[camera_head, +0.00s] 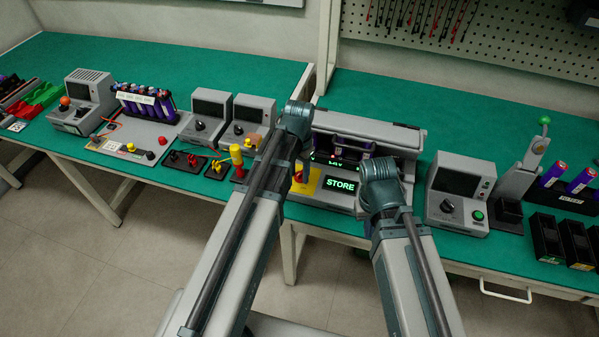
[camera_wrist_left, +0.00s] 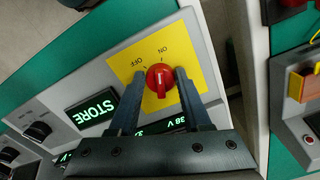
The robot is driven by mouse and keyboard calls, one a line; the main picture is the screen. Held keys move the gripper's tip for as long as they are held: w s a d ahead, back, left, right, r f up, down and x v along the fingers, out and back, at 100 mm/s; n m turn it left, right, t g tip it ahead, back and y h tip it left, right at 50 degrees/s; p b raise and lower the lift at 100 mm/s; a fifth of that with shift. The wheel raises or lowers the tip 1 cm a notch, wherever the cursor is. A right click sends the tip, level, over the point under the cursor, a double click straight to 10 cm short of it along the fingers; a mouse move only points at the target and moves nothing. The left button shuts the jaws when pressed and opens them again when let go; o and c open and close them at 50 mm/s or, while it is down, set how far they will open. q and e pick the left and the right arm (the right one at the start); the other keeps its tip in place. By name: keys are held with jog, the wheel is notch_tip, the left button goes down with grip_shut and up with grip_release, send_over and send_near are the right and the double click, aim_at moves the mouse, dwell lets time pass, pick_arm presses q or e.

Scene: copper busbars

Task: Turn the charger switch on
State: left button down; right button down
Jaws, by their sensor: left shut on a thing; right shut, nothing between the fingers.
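The charger is the grey unit (camera_head: 338,200) at the middle of the bench, with a lit green STORE display (camera_head: 341,185), which also shows in the left wrist view (camera_wrist_left: 92,108). Its switch is a round red knob (camera_wrist_left: 160,87) on a yellow plate (camera_wrist_left: 207,70) marked OFF and ON. The knob's white mark faces the label side; I cannot tell exactly which label it meets. My left gripper (camera_wrist_left: 160,75) is shut on the red knob, one finger on each side. In the head view my left arm partly covers the yellow plate (camera_head: 313,181). My right gripper is hidden behind its arm.
A grey unit with a black knob and green button (camera_head: 461,196) stands right of the charger. A green-topped lever device (camera_head: 525,170) and black bins (camera_head: 546,238) lie further right. Left are grey instruments (camera_head: 210,115) and a row of purple cells (camera_head: 146,101).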

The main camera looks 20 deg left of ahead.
aim_at(299, 174)
pick_arm(q)
jog(key=shift+m, duration=0.8)
jog(key=shift+a, duration=0.1)
jog(key=shift+c, duration=1.8)
grip_release()
notch_tip(299, 174, up, 14)
jog(key=p, duration=1.3)
jog(key=shift+p, duration=0.4)
jog(key=shift+f, duration=0.15)
